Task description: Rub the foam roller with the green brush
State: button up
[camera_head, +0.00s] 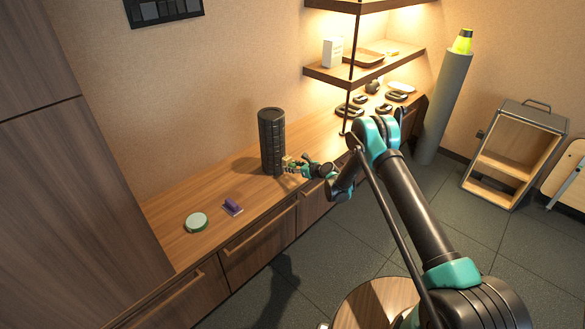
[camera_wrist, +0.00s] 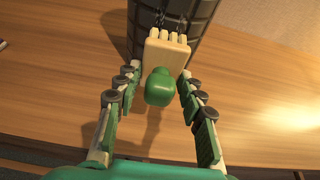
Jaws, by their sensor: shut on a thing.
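The foam roller (camera_head: 271,138) is a dark, ribbed cylinder standing upright on the wooden counter. Its lower part shows at the top of the wrist view (camera_wrist: 203,25). My gripper (camera_head: 296,166) is just right of the roller, low over the counter. In the wrist view my gripper (camera_wrist: 157,76) is shut on the green brush, with a finger on each side. The brush has a rounded green knob (camera_wrist: 160,88) and a pale block (camera_wrist: 165,55). The block's toothed far edge is right up against the roller in the picture; I cannot tell if they touch.
A round pale-green item (camera_head: 196,222) and a purple brush-like item (camera_head: 233,207) lie on the counter (camera_head: 180,245) left of the roller. Several dark rings (camera_head: 397,95) lie farther right under a lit shelf (camera_head: 385,62). Bare counter lies between the roller and the purple item.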

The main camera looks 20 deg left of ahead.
aim_at(288, 158)
jog(key=shift+w+a, duration=0.25)
jog(key=shift+a, duration=0.25)
jog(key=shift+w+a, duration=0.2)
jog(key=shift+a, duration=0.25)
dwell(0.6)
jog(key=shift+s+d+r, duration=0.1)
jog(key=shift+r, duration=1.9)
jog(key=shift+a+f, duration=0.15)
jog(key=shift+f, duration=0.85)
jog(key=shift+a+f, duration=0.15)
jog(key=shift+f, duration=0.85)
jog(key=shift+s+d, duration=0.35)
jog(key=shift+d, duration=0.6)
jog(key=shift+s+d, duration=0.35)
jog(key=shift+d, duration=0.55)
jog(key=shift+s+d, duration=0.35)
jog(key=shift+d, duration=0.6)
